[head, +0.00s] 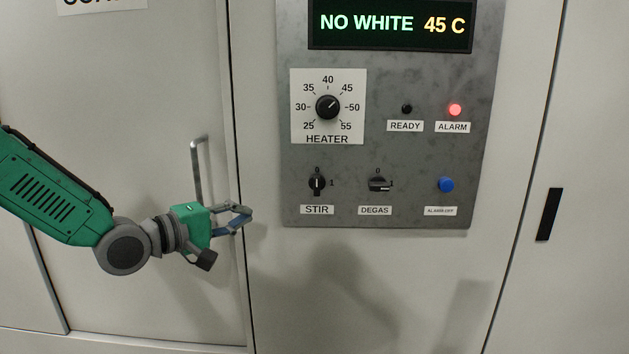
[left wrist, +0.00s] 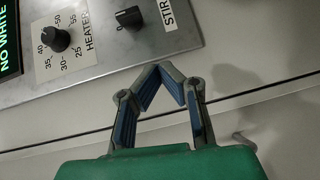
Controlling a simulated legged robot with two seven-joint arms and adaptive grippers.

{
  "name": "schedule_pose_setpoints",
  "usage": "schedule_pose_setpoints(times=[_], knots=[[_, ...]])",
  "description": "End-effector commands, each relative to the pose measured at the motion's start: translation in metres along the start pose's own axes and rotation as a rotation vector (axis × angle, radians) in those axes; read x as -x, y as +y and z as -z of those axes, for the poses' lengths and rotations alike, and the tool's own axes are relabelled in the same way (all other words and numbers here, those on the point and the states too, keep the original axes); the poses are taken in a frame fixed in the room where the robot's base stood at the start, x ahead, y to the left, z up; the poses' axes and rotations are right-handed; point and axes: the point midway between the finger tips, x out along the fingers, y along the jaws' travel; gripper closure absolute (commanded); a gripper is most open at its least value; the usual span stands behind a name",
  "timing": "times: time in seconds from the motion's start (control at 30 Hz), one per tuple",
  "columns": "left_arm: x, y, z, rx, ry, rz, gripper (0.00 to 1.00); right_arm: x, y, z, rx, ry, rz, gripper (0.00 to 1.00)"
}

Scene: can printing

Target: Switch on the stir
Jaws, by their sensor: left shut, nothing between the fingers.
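The black STIR knob (head: 317,184) is on the lower left of the grey control panel (head: 400,160), above its STIR label (head: 317,209). Its handle stands upright, in line with the 0 mark. The knob also shows at the top of the left wrist view (left wrist: 129,17). My left gripper (head: 247,214) is shut and empty, left of the panel and a little lower than the knob, apart from it. Its closed fingertips (left wrist: 163,68) show in the left wrist view below the panel edge. My right gripper is not in view.
The DEGAS knob (head: 379,184) lies sideways toward 1. The HEATER dial (head: 328,107) is above, and a blue button (head: 446,184) is at right. The ALARM light (head: 455,109) glows red. The display (head: 390,25) reads NO WHITE 45 C. A metal door handle (head: 198,165) stands behind my left gripper.

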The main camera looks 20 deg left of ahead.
Motion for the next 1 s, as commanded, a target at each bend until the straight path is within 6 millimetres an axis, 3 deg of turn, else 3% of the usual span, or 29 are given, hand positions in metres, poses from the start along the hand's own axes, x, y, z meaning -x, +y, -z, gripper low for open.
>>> schedule_pose_setpoints(times=[0.03,0.17,0.57,0.77,1.0], knots=[[0.002,0.017,0.006,0.022,0.000,-0.041,1.00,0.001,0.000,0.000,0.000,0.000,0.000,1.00],[0.005,0.035,0.011,0.055,-0.009,-0.088,1.00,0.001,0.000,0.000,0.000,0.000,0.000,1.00],[0.004,0.036,0.014,0.060,-0.009,-0.092,1.00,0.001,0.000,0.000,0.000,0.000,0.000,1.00],[-0.021,0.036,0.013,0.058,-0.012,-0.090,1.00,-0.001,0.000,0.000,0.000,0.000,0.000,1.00],[-0.073,0.042,0.011,0.056,-0.012,-0.089,1.00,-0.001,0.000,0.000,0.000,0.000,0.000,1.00]])
